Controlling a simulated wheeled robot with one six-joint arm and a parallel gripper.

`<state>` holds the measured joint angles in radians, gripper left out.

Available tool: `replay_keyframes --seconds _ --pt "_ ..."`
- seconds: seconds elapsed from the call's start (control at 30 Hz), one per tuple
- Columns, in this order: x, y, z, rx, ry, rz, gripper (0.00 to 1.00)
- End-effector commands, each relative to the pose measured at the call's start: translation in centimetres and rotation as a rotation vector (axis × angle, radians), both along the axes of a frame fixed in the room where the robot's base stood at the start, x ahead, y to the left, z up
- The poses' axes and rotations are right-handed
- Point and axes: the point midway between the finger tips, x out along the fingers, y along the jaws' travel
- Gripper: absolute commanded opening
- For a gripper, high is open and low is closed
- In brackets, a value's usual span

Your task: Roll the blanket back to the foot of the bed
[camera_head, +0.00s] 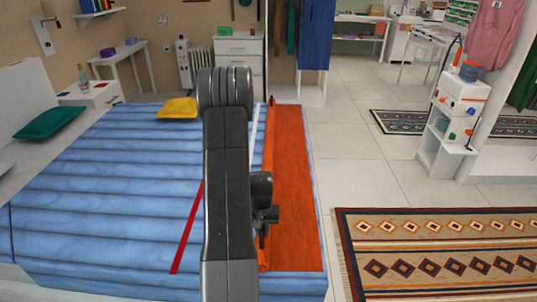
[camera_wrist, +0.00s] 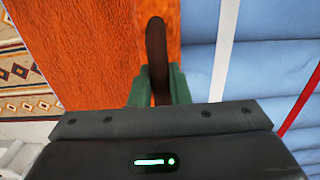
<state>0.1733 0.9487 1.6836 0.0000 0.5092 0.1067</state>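The orange blanket (camera_head: 294,190) lies across the right end of the blue bed, opposite the pillow. Its left edge stands up as a narrow ridge, partly hidden by my arm. The wrist view shows the orange blanket (camera_wrist: 85,50) on the left and a narrow orange strip beside the dark brown bar (camera_wrist: 156,50). My gripper (camera_wrist: 159,88) has its green fingers close against both sides of this bar and appears shut on it. In the head view my gripper (camera_head: 264,228) is low at the blanket's left edge; its fingertips are hard to see.
The bed (camera_head: 110,190) has a white line (camera_wrist: 225,50) near the blanket and a red line (camera_head: 187,228) farther left. A patterned rug (camera_head: 440,255) and open floor are right of the bed.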

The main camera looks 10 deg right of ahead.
Motion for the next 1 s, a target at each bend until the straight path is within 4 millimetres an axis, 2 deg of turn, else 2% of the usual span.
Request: replay_keyframes --seconds 0.47,1.0 --pt "-0.1 -0.1 0.0 0.0 0.0 -0.001 0.04" --pt "-1.3 -4.7 -0.1 0.0 -0.001 -0.003 0.04"
